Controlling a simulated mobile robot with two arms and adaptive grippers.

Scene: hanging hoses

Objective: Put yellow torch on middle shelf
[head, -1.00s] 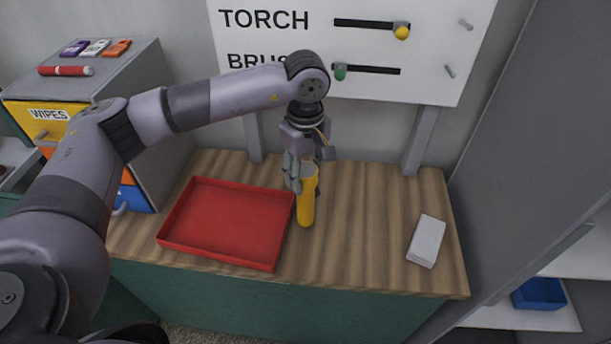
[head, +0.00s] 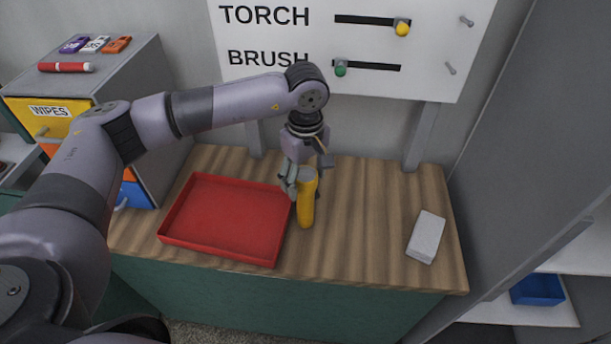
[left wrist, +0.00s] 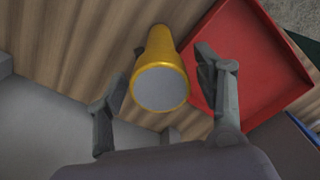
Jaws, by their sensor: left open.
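The yellow torch (head: 306,204) stands upright on the wooden worktop, just right of the red tray. In the left wrist view the torch (left wrist: 159,60) shows its pale round end toward the camera, between the two fingers. My left gripper (head: 303,185) is open above and around the upper part of the torch; in the left wrist view its fingers (left wrist: 162,88) stand apart on either side, with gaps to the torch. In the head view the fingers partly cover the torch's left side. The middle shelf cannot be picked out for certain; part of a white shelf (head: 505,313) shows at lower right. My right gripper is not in view.
The red tray (head: 262,256) lies left of the torch. A white block (head: 427,237) lies at the right of the worktop. A blue bin (head: 538,290) sits on the shelf at lower right. A drawer cabinet (head: 150,75) stands at left, a sign board (head: 290,85) behind.

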